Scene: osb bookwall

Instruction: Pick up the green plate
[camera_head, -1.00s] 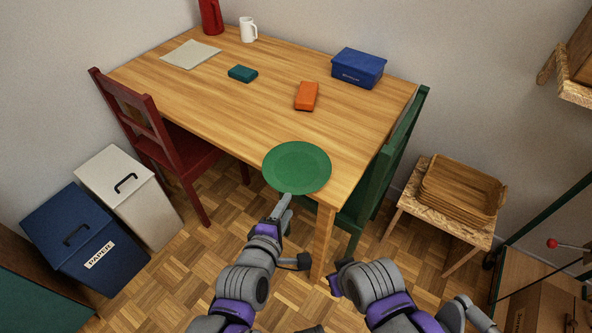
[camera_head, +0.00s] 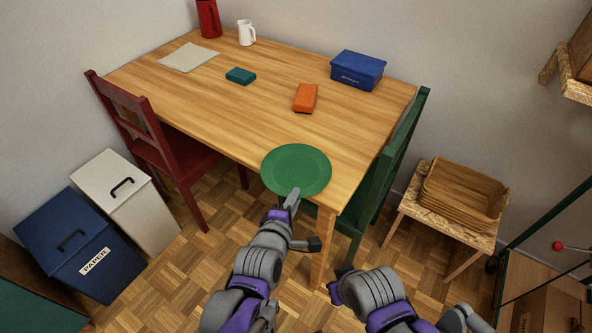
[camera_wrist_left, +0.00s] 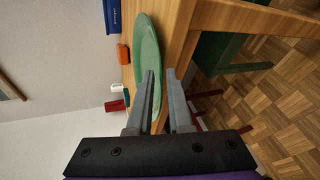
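The green plate (camera_head: 296,168) lies on the near corner of the wooden table, with its near rim at the table edge. My left gripper (camera_head: 293,197) is at this near rim, coming from below and in front. In the left wrist view, its two fingers (camera_wrist_left: 161,74) are apart, and the edge of the plate (camera_wrist_left: 147,50) shows between them. I cannot tell whether either finger touches the plate. My right arm is at the bottom of the head view, and its fingers cannot be made out.
The wooden table (camera_head: 200,100) also holds an orange object (camera_head: 306,98), a blue box (camera_head: 358,70) and a teal object (camera_head: 241,76), all away from the plate. A green chair (camera_head: 385,180) stands close to the right side of the table, and a red chair (camera_head: 150,135) at the left.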

